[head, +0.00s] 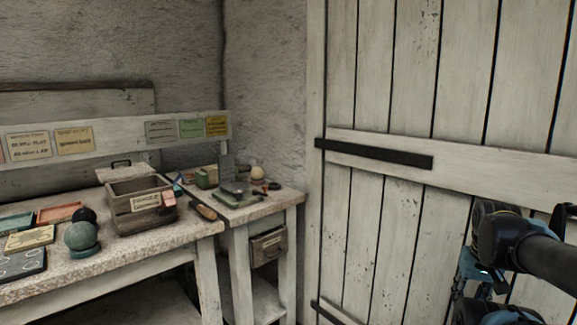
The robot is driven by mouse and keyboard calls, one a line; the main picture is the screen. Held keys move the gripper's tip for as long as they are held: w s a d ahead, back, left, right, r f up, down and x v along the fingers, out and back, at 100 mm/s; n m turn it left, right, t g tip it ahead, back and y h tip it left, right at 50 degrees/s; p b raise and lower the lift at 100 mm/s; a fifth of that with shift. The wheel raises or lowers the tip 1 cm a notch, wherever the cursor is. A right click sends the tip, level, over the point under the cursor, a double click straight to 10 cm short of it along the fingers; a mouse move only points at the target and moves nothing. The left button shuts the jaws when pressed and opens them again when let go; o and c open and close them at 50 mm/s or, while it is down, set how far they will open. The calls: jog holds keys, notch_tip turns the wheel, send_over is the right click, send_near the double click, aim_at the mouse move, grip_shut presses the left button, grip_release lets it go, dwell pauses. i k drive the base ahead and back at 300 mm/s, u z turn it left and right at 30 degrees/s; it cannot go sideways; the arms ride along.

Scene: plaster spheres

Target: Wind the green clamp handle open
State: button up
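I cannot make out a green clamp handle for certain. On the small bench at the back corner, a small green block-like object (206,178) stands beside a device with a flat green base (238,198), a grey round part on top and an upright grey plate behind. Either could belong to the clamp, but they are too small to tell. Part of my dark and blue arm shows at the right edge, in front of the door and far from the bench. My gripper's fingers cannot be seen.
A wooden box (128,215), a green sphere on a stand (81,236), a dark sphere (85,215) and several trays stand on the left bench. A wooden-handled tool (204,212) lies near the small bench (270,206). A plank door (390,230) fills the right.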

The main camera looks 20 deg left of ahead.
aim_at(248, 168)
jog(key=z, duration=1.1)
jog(key=k, duration=1.5)
jog(key=u, duration=2.05)
jog(key=i, duration=1)
jog(key=z, duration=0.05)
